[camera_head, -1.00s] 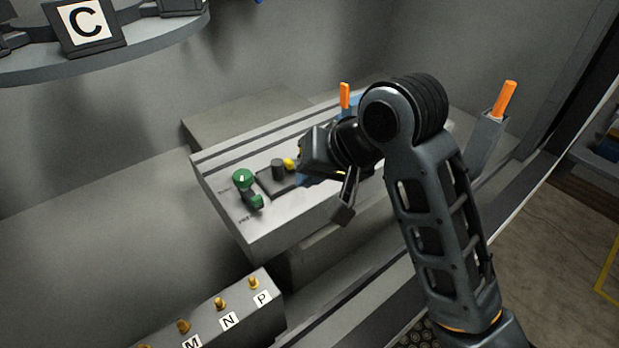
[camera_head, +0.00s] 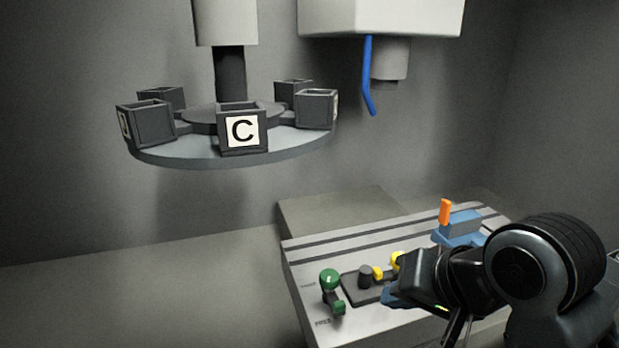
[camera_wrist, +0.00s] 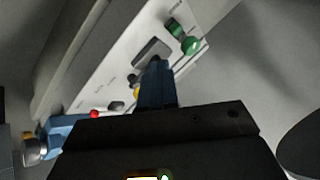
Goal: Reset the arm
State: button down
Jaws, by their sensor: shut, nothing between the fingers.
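My gripper (camera_head: 390,297) is over the grey control panel (camera_head: 330,249), at the right of the head view, low and close to the panel's black plate with yellow parts. In the wrist view its blue fingers (camera_wrist: 157,82) are together with nothing between them. They point toward the panel's dark plate (camera_wrist: 152,50). A green-knobbed lever (camera_head: 330,280) stands left of the gripper, apart from it; it also shows in the wrist view (camera_wrist: 190,45). My arm hides the panel's right front part. I cannot tell whether the fingertips touch the panel.
A round carousel (camera_head: 200,155) with several dark boxes, one marked C (camera_head: 242,130), hangs at upper left. A white housing (camera_head: 380,18) with a blue lever (camera_head: 368,80) hangs above. A blue fixture with an orange handle (camera_head: 445,211) stands behind my arm. Space between carousel and panel is clear.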

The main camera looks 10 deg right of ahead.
jog(key=s+a+f+m+t, duration=0.1)
jog(key=s+f+t, duration=0.1)
jog(key=s+f, duration=0.4)
jog(key=s+a+f+t, duration=0.2)
jog(key=s+f+t, duration=0.1)
jog(key=s+f, duration=0.35)
jog(key=s+d+r+n+t+h, duration=0.1)
jog(key=s+d, duration=0.1)
jog(key=s, duration=0.5)
jog(key=s+d+r+n+t+h, duration=0.1)
jog(key=s+d+r+n, duration=0.1)
jog(key=s, duration=0.6)
jog(key=s+d+r+n+h, duration=0.1)
jog(key=s+d+r+n, duration=0.1)
jog(key=s+d, duration=0.2)
jog(key=s, duration=0.3)
jog(key=shift+s+d+r+t+b, duration=0.15)
jog(key=shift+d+r+t+b, duration=0.1)
jog(key=shift+t+b, duration=0.15)
jog(key=c, duration=1.8)
grip_release()
